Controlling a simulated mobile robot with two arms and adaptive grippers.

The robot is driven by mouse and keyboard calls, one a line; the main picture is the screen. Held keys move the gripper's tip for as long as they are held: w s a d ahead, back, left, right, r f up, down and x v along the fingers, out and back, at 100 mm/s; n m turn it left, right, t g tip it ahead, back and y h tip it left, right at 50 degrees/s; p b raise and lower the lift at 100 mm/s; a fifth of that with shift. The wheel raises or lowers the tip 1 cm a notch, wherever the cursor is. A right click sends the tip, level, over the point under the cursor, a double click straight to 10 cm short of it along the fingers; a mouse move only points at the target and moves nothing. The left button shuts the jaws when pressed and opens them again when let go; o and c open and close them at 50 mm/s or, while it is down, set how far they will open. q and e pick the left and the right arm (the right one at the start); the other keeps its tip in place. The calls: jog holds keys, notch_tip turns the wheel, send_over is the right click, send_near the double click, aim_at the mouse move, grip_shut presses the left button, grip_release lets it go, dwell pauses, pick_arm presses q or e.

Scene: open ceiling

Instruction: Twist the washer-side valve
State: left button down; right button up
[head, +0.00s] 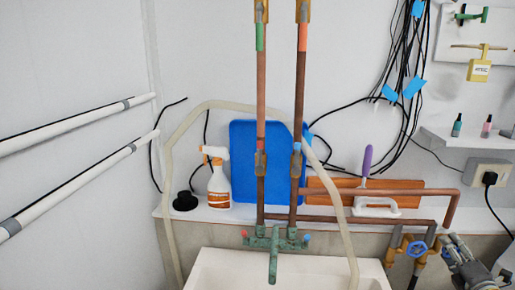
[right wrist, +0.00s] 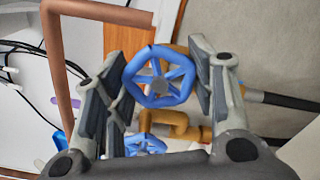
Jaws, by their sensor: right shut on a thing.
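Two blue valve wheels sit on brass fittings at the lower right of the head view, the left one (head: 416,249) facing forward and the right one (head: 446,256) beside my right gripper (head: 456,250). In the right wrist view, my right gripper (right wrist: 160,78) has its two dark finger pads on either side of a spoked blue valve wheel (right wrist: 159,62) and is shut on it. The other blue wheel (right wrist: 145,145) shows lower in that view, partly hidden by the gripper body. My left gripper is not in view.
Copper pipes (head: 400,192) run just above and left of the valves. A white sink (head: 225,268) with a green tap (head: 273,262) lies to the left. A wall outlet (head: 488,174) with a black plug is above right of my right gripper.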

jog(key=shift+m, duration=0.7)
jog(key=shift+r+m+p, duration=0.1)
jog(key=shift+m+p, duration=0.7)
jog(key=shift+m, duration=0.9)
jog(key=o, duration=1.2)
